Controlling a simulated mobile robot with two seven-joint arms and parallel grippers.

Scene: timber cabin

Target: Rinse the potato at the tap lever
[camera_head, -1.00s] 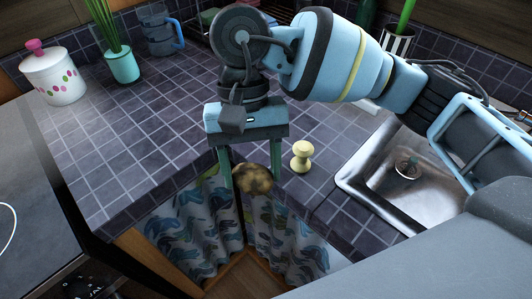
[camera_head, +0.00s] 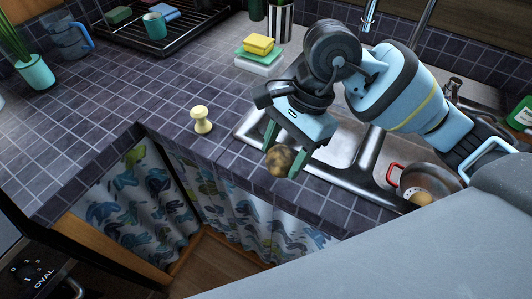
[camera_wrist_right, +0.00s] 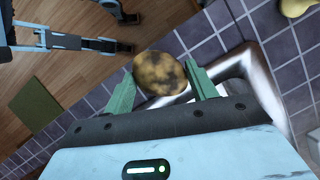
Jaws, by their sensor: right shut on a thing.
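The potato (camera_head: 279,160), brown with dark patches, is held between the fingers of my right gripper (camera_head: 283,152). The fingers are shut on it, above the counter's front edge by the sink's left end. In the right wrist view the potato (camera_wrist_right: 160,73) sits between the green fingertips (camera_wrist_right: 158,82). Chrome tap parts (camera_head: 369,14) rise behind the sink, partly cut off by the top edge. I cannot tell for certain which part is the lever. The steel sink (camera_head: 372,155) is partly hidden under my right arm. My left gripper does not show in the head view.
A red-handled colander (camera_head: 430,182) is in the right basin. A dish rack (camera_head: 165,30) stands at the back. The tiled counter (camera_head: 120,90) is mostly clear.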

